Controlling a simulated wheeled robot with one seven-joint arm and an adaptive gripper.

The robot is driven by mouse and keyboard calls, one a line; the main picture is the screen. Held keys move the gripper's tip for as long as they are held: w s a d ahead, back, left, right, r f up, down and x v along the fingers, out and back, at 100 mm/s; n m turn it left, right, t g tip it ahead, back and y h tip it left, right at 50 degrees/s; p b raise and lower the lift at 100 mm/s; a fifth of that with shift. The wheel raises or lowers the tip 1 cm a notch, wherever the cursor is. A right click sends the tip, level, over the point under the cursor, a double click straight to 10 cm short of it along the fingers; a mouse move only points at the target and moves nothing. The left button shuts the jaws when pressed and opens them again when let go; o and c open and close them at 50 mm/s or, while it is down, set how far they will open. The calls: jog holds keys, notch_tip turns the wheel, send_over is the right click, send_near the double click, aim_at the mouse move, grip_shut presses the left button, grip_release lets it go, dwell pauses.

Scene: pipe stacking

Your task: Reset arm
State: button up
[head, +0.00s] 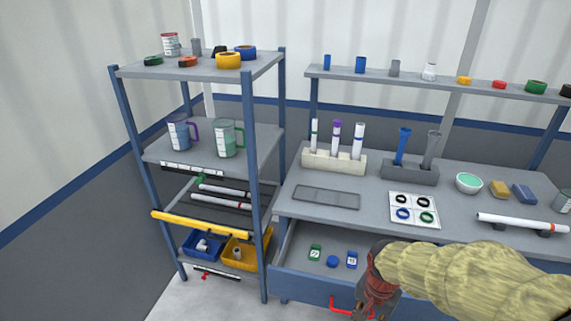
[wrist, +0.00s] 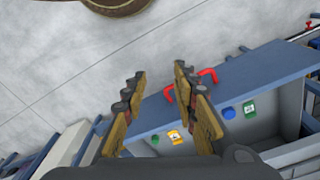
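My gripper (wrist: 157,95) is open and empty in the wrist view, its two fingers apart with nothing between them but the floor and the blue drawer front behind. In the head view my arm comes in from the lower right and ends low in front of the open drawer (head: 285,250), near its red handle (head: 337,303). The handle also shows in the wrist view (wrist: 208,74), close to the right finger; whether they touch I cannot tell. The drawer holds a green item (head: 315,253), a blue round item (head: 333,261) and a blue-and-white item (head: 352,260).
The workbench (head: 375,215) carries a rack of white pipes (head: 334,163), a grey holder (head: 410,171), a ring tray (head: 414,210) and a white pipe (head: 522,223). A blue-framed shelf (head: 255,200) stands at the left, with a yellow pipe (head: 200,224) across its front. Open floor lies before the drawer.

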jog(key=s+a+r+n+t, duration=0.1)
jog(key=s+r+n, duration=0.3)
jog(key=r, duration=0.7)
jog(key=s+a+r+n+t, duration=0.1)
jog(key=s+r+n+t, duration=0.3)
jog(key=r, duration=0.7)
jog(key=shift+s+a, duration=0.2)
jog(key=shift+s, duration=0.7)
jog(key=shift+r, duration=0.1)
